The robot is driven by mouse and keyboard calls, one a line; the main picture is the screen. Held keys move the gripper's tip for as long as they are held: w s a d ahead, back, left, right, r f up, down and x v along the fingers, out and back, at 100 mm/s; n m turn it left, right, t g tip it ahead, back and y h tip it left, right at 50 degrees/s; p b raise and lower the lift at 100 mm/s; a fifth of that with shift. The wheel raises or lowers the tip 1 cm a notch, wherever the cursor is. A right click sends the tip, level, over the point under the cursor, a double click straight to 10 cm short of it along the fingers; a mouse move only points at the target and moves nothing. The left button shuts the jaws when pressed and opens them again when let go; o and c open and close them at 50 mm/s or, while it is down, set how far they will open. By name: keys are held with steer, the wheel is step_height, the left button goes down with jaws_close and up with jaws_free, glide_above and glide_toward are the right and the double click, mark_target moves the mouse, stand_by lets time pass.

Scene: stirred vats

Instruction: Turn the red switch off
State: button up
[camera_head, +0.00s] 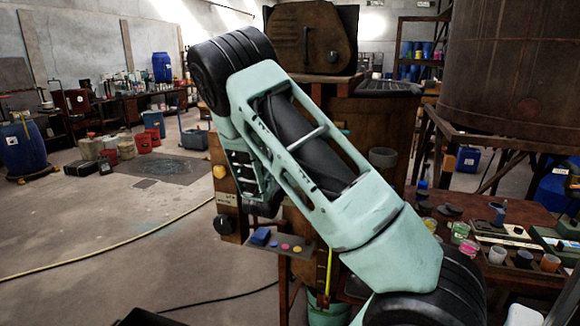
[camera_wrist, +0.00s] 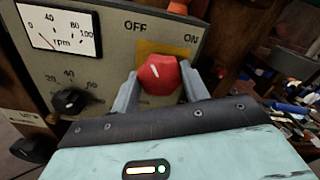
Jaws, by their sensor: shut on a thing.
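The red switch (camera_wrist: 162,75) is a faceted knob on a yellow plate on the grey control panel (camera_wrist: 110,60) in the wrist view. OFF is printed above it to the left, ON above it to the right. A short white mark on its face leans towards the upper left, roughly the OFF side. My gripper (camera_wrist: 159,78) is shut on the red switch, one grey finger at each side. In the head view my own arm hides the switch and the gripper.
An rpm dial (camera_wrist: 62,32) and a black knob (camera_wrist: 70,101) are left of the switch. An orange part (camera_wrist: 178,7) is above. In the head view a small shelf (camera_head: 280,246) with coloured pieces is below my arm, and a cluttered bench (camera_head: 510,222) stands at right.

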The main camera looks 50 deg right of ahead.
steer(key=shift+n+p, duration=0.6)
steer(key=shift+n, duration=0.5)
steer(key=shift+f, duration=0.1)
steer(key=o, duration=1)
steer(key=b+v, duration=0.4)
steer(key=v, duration=1.3)
steer(key=shift+a, duration=0.25)
steer(key=shift+s, duration=0.15)
